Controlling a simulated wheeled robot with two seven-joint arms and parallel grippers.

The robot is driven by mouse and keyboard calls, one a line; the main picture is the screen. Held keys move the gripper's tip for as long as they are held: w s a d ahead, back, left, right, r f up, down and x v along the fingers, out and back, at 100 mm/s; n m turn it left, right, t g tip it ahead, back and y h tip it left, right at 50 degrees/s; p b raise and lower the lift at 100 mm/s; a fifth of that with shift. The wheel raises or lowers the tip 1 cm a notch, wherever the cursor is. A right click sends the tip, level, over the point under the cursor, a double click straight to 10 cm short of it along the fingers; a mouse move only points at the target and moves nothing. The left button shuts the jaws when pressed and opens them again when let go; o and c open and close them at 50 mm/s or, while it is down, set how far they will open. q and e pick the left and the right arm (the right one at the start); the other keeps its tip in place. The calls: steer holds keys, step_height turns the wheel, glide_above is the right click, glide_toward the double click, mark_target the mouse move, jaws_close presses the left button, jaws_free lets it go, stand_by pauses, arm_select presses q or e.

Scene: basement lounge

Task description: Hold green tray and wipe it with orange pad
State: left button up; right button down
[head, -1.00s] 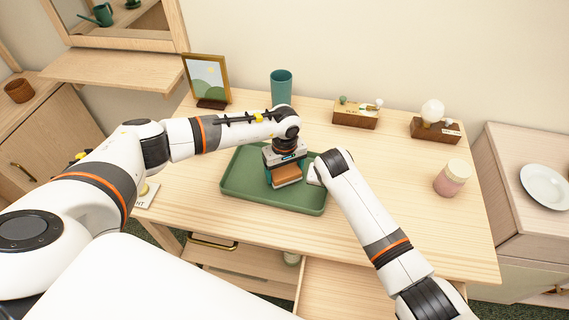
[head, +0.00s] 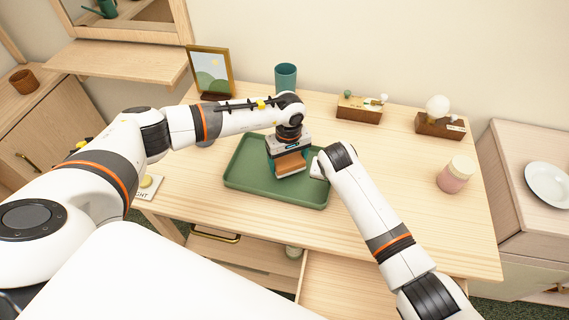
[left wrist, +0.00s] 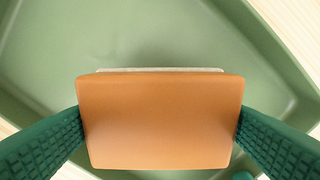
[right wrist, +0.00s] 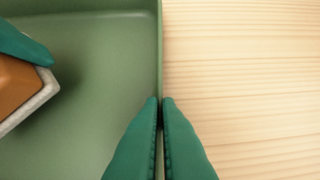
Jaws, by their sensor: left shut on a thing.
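The green tray (head: 243,172) lies on the wooden table, with a raised rim all round. My left gripper (left wrist: 160,130) is shut on the orange pad (head: 291,163), with one finger on each side of it. The pad has a pale layer underneath and is over the inside of the tray, right of its middle in the head view. I cannot tell whether it touches the tray floor. My right gripper (right wrist: 160,103) is shut on the tray's right rim, one finger inside and one outside. In the head view its fingers are mostly hidden by the arm.
A teal cup (head: 286,77), a picture frame (head: 210,72) and two wooden blocks with small items (head: 360,108) (head: 438,124) stand along the back. A pink jar (head: 456,175) stands at the right. An open drawer (head: 345,285) juts out below the front edge.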

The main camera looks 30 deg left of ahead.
arm_select(q)
steer(key=shift+r, duration=2.8)
arm_select(e)
steer(key=c, duration=1.6)
jaws_free()
steer(key=shift+o, duration=0.2)
steer(key=v, duration=1.2)
arm_select(q)
steer(key=shift+s, duration=0.1)
